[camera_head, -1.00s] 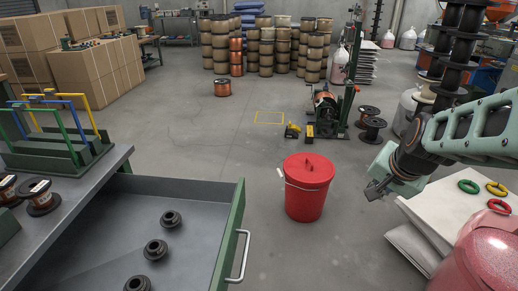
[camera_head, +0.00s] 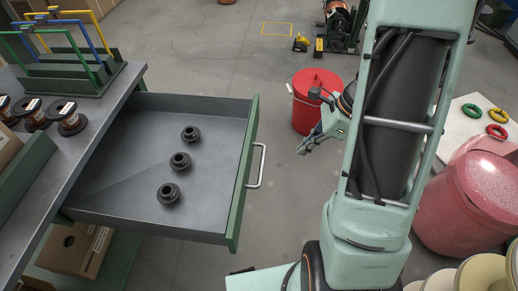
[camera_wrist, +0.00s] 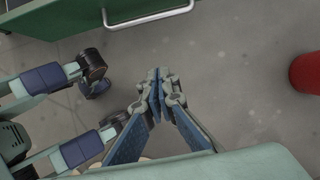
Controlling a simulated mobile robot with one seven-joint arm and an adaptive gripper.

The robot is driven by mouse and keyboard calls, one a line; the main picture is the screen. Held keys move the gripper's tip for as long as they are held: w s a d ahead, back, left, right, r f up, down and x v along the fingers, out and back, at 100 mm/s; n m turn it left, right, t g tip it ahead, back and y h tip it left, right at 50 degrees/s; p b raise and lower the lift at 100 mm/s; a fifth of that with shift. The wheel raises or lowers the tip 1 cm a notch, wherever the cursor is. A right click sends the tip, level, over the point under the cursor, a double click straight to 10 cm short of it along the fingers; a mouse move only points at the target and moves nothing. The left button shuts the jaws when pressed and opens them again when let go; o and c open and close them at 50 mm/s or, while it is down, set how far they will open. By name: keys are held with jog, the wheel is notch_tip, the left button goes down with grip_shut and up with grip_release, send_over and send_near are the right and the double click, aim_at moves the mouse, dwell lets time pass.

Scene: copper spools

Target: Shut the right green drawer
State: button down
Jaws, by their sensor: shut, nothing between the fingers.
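The green drawer (camera_head: 242,184) is pulled out from the grey workbench (camera_head: 88,130), with a silver bar handle (camera_head: 257,166) on its front. Several small dark spools (camera_head: 181,161) lie inside it. My gripper (camera_head: 302,150) is to the right of the handle, apart from it, with empty floor between them. In the wrist view my gripper (camera_wrist: 158,72) has its fingertips together and holds nothing. The handle (camera_wrist: 150,17) and drawer front (camera_wrist: 85,17) show at the top of that view, beyond the fingertips.
A red bucket (camera_head: 309,118) stands close behind my gripper; it also shows in the wrist view (camera_wrist: 306,74). A pink drum (camera_head: 468,205) and a white surface with rings (camera_head: 463,131) are at the right. A cardboard box (camera_head: 75,250) is below the bench.

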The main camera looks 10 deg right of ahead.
jog(key=w+a+f+b, duration=0.2)
jog(key=a+f, duration=0.6)
jog(key=shift+w+a+f, duration=0.15)
jog(key=shift+w+a, duration=0.05)
jog(key=shift+w, duration=0.05)
jog(key=shift+a, duration=0.1)
